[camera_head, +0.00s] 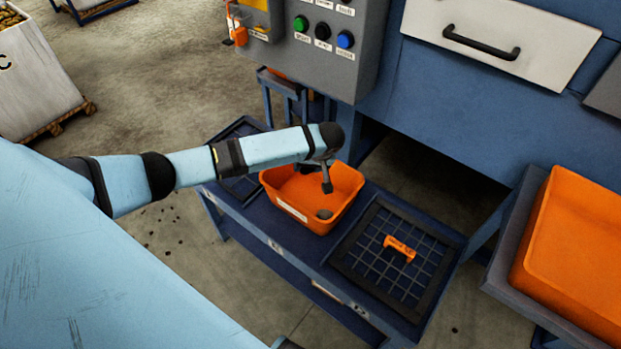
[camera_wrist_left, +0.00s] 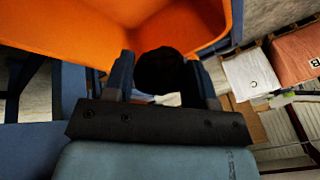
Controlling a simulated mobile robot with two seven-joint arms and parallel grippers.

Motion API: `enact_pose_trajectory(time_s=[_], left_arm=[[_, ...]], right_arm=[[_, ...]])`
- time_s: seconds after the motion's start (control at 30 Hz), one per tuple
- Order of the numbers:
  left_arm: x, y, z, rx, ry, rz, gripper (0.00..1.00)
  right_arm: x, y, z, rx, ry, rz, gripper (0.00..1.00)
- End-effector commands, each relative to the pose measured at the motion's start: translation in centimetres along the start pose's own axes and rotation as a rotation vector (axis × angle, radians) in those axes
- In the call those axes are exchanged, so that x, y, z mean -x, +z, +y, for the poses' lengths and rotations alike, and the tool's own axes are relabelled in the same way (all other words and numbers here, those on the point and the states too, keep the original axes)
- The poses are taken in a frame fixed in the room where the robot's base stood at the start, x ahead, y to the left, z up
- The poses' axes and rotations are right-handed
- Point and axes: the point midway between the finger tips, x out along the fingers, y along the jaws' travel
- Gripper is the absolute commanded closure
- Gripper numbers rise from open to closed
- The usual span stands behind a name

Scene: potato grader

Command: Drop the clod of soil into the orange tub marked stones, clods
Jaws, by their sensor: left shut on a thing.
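My left gripper (camera_head: 327,184) is over the orange tub (camera_head: 344,205), pointing down into it. In the left wrist view its two fingers are shut on the dark, roundish clod of soil (camera_wrist_left: 168,70). The tub's orange wall (camera_wrist_left: 78,24) shows behind the clod there. In the head view the held clod cannot be made out clearly at the fingers. My right gripper is not in view.
The tub stands on a blue bench. A larger orange container (camera_head: 575,245) is at the far right. A grey button panel (camera_head: 325,60) rises behind the tub.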

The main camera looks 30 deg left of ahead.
Motion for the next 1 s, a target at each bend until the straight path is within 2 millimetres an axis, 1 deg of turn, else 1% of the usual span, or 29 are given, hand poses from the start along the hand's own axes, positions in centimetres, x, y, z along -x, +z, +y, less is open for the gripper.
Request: enact_pose_trajectory(time_s=[0.1,0.27,0.37,0.5,0.6,0.8,0.97,1.0], left_arm=[[-0.8,-0.3,0.2,0.02,-0.004,-0.005,0.74],[-2.1,0.2,0.5,0.018,-0.005,-0.005,0.74],[-3.2,0.5,0.9,0.017,-0.005,-0.005,0.74],[-4.8,1.0,1.4,0.017,-0.004,-0.004,0.74],[-5.5,1.3,1.7,0.016,-0.004,-0.003,0.74],[-5.8,1.4,1.8,0.016,-0.004,-0.004,0.74],[-5.7,1.4,1.7,0.016,-0.004,-0.004,0.74],[-5.7,1.4,1.7,0.016,-0.004,-0.004,0.42]], right_arm=[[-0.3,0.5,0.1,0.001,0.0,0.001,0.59],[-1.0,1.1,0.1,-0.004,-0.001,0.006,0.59],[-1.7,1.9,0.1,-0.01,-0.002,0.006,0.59],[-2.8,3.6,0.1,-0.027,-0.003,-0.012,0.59],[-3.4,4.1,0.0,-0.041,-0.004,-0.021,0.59],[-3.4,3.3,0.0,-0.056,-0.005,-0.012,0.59],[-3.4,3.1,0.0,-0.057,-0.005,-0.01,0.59],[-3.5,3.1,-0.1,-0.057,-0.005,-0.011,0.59]])
